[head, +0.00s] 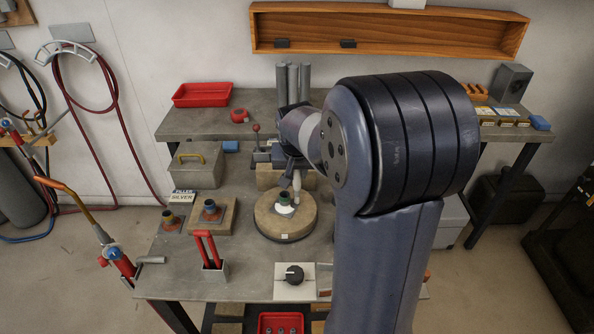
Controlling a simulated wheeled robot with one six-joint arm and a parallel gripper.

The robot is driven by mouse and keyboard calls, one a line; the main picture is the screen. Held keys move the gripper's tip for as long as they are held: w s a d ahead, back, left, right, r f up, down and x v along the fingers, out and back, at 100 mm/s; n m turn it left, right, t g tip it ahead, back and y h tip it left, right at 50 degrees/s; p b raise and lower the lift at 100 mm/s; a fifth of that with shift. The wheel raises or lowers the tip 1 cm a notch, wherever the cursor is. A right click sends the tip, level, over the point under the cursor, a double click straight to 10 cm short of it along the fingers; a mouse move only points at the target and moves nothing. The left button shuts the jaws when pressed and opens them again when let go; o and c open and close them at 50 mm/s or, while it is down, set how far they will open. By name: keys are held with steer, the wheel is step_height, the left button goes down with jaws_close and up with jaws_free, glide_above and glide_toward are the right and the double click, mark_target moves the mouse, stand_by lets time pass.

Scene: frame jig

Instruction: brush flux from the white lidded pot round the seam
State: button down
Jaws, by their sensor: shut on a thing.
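My gripper (291,163) is partly hidden behind my own arm, above the back of a round turntable (270,227). It is shut on a slim pale thing that points down, which looks like the brush (297,187). A small fitting (284,198) with a dark green collar and a pale, whitish base stands on the turntable. The lower end of the brush is close beside its right side; I cannot tell whether they touch. The seam is too small to make out. I cannot pick out the white lidded pot; my arm covers the right of the bench.
Red-handled tools (207,248) stand in a holder in front. A white box with a black knob (283,290) is at the front edge. A metal box (193,165) stands behind.

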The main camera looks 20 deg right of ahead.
steer(key=shift+f, duration=0.2)
steer(key=shift+w, duration=0.1)
steer(key=shift+w+a, duration=0.75)
steer(key=shift+a, duration=0.1)
stand_by(1.0)
steer(key=shift+s+d, duration=0.9)
steer(key=shift+w+a, duration=1.85)
steer(key=shift+w, duration=0.05)
steer(key=shift+s+d, duration=1.85)
steer(key=shift+s, duration=0.05)
